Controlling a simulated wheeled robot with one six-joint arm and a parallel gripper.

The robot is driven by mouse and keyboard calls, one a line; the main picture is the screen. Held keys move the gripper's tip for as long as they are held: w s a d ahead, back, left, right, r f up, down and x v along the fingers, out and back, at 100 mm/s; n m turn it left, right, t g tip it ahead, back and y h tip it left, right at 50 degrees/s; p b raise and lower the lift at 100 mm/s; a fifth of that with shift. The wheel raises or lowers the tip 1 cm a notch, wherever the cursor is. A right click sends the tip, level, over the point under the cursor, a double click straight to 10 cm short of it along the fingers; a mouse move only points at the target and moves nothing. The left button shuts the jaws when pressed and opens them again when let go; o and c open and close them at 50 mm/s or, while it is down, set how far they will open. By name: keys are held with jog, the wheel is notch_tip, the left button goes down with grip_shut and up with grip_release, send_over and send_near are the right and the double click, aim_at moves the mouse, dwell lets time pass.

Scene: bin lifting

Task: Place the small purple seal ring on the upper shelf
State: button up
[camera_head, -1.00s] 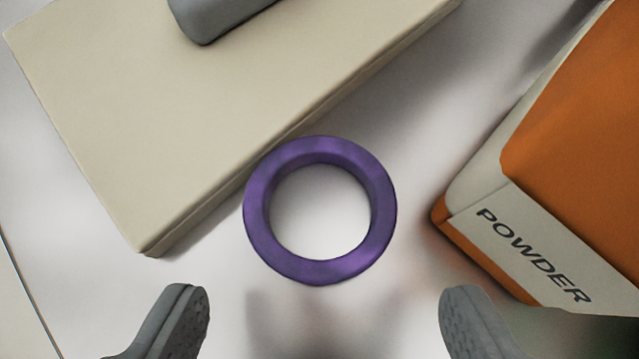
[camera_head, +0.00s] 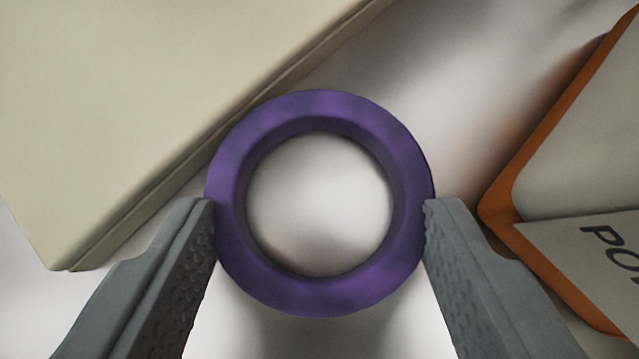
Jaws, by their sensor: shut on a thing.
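The small purple seal ring (camera_head: 320,297) lies in the middle of the camera_head view, with the white surface showing through its hole. My gripper (camera_head: 320,205) is shut on the ring, one grey finger touching its outer left side and the other its outer right side. I cannot tell whether the ring is still on the surface or slightly above it. The upper shelf cannot be made out in this view.
A cream box (camera_head: 130,100) stands close to the ring at the upper left. An orange and white box with partly visible lettering (camera_head: 575,170) stands at the right. The white surface (camera_head: 430,110) is clear between the boxes.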

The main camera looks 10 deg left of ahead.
jog(key=shift+r, duration=0.1)
jog(key=shift+r, duration=0.65)
notch_tip(320, 180, up, 2)
jog(key=shift+r, duration=0.1)
jog(key=s+d, duration=0.1)
jog(key=s, duration=1)
jog(key=s+d, duration=0.1)
jog(key=s, duration=0.4)
jog(key=shift+s+d, duration=0.35)
jog(key=shift+s, duration=0.6)
